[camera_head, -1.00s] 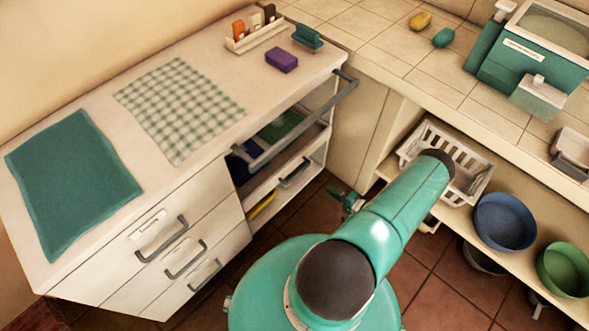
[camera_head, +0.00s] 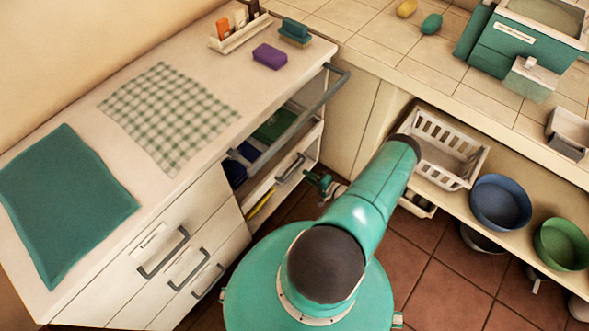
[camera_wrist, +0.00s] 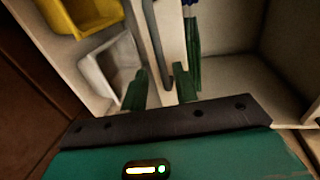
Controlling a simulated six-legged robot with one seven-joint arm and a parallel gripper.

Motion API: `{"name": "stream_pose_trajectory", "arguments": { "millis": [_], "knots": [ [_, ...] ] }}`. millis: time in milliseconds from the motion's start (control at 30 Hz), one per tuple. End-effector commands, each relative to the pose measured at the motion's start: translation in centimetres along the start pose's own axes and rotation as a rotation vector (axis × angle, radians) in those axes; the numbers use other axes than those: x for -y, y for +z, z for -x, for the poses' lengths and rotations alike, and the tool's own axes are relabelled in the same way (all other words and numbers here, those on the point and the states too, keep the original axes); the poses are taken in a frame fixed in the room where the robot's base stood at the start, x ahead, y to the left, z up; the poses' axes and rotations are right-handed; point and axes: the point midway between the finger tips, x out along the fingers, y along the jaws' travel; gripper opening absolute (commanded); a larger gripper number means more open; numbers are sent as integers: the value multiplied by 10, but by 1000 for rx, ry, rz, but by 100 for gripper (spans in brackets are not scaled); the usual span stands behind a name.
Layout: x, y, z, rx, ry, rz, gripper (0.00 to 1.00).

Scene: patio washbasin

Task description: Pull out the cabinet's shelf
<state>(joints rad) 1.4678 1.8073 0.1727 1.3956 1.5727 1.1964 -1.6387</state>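The white cabinet (camera_head: 187,226) stands at left, with drawers and an open bay at its right end. In the bay, a low shelf front (camera_head: 270,191) carries a short grey handle (camera_head: 291,168). A longer grey bar (camera_head: 296,128) crosses higher up. My gripper (camera_head: 320,184) is just right of the short handle in the head view. In the wrist view its two green fingers (camera_wrist: 160,88) are apart, with a grey bar (camera_wrist: 154,42) showing between them. I cannot tell whether either finger touches it.
Blue and green items (camera_head: 274,126) are in the bay. The wrist view shows a yellow bin (camera_wrist: 88,16) and a white bin (camera_wrist: 108,68). At right, a low shelf holds a white basket (camera_head: 448,150), a blue bowl (camera_head: 500,202) and a green bowl (camera_head: 562,243). Tiled floor is clear between.

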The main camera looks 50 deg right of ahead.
Motion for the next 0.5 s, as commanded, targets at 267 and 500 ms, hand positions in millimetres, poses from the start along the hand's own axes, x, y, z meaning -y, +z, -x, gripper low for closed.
{"name": "stream_pose_trajectory", "arguments": {
  "millis": [267,500],
  "knots": [
    [0,1,-55,2,-1,1,29],
    [1,1,-76,1,0,0,29]
  ]
}}
